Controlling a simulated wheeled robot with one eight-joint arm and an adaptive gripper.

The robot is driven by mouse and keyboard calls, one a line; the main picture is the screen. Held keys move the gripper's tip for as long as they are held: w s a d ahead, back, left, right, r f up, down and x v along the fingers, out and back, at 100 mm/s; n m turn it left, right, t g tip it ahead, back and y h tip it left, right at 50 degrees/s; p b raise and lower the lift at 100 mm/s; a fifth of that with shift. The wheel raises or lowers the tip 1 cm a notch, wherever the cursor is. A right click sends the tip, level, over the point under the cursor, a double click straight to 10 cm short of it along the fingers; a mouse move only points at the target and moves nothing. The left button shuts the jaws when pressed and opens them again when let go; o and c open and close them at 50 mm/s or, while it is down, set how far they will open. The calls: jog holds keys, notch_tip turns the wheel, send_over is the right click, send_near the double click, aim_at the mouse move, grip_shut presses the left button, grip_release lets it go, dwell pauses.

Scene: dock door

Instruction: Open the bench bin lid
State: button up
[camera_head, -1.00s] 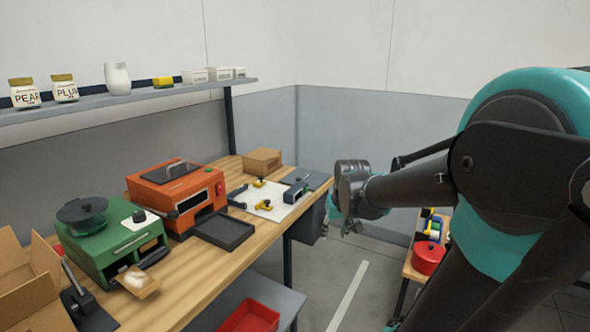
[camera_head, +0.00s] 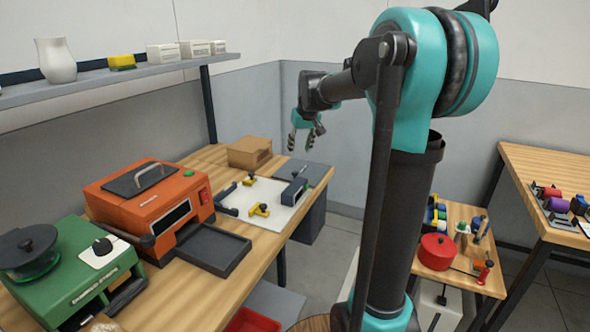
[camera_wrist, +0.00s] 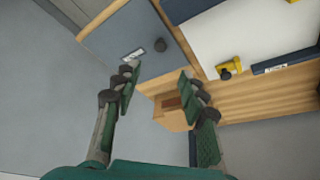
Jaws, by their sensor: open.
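The bench bin lid is a flat grey panel (camera_head: 313,171) set at the far right end of the wooden bench. The dark grey bin body (camera_head: 311,218) hangs below the bench end. My gripper (camera_head: 303,141) is open and empty, pointing down above the bench end, apart from the lid.
A cardboard box (camera_head: 249,152) stands beside the lid, against the wall side. A white board (camera_head: 265,202) with yellow and dark clamps lies nearer. An orange machine (camera_head: 150,200) and a green machine (camera_head: 75,270) stand further left. A side table with a red pot (camera_head: 437,252) is at right.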

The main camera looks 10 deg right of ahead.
aim_at(295, 172)
jog(key=x, duration=1.2)
jog(key=shift+c, duration=0.3)
grip_shut()
